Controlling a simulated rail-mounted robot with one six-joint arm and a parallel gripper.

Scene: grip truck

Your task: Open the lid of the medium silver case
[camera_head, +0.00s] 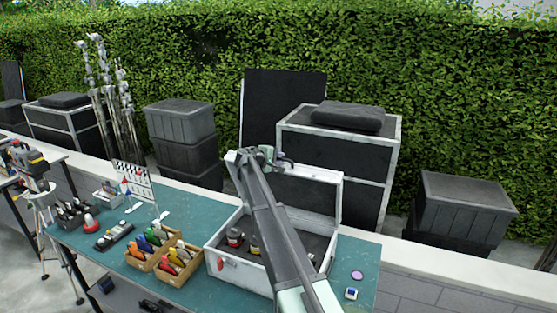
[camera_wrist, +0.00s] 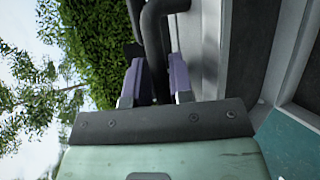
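The medium silver case (camera_head: 240,279) stands at the right part of the teal table. Its lid (camera_head: 315,191) is raised about upright at the back, and the dark interior shows with several small items inside. My gripper (camera_head: 284,160) is at the lid's upper edge, at its left side. In the wrist view, my two purple fingers (camera_wrist: 158,80) stand apart. A dark curved bar (camera_wrist: 154,35), possibly the case's handle, runs between them. I cannot tell whether the fingers touch it. My arm hides part of the case and lid.
Left of the case are wooden boxes (camera_head: 189,274) with coloured items, a clapperboard (camera_head: 134,186) and a black device (camera_head: 114,237). A purple roll (camera_head: 357,275) and a small white-blue item (camera_head: 351,294) lie to the right. Behind stand a large dark case (camera_head: 345,148) and a hedge.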

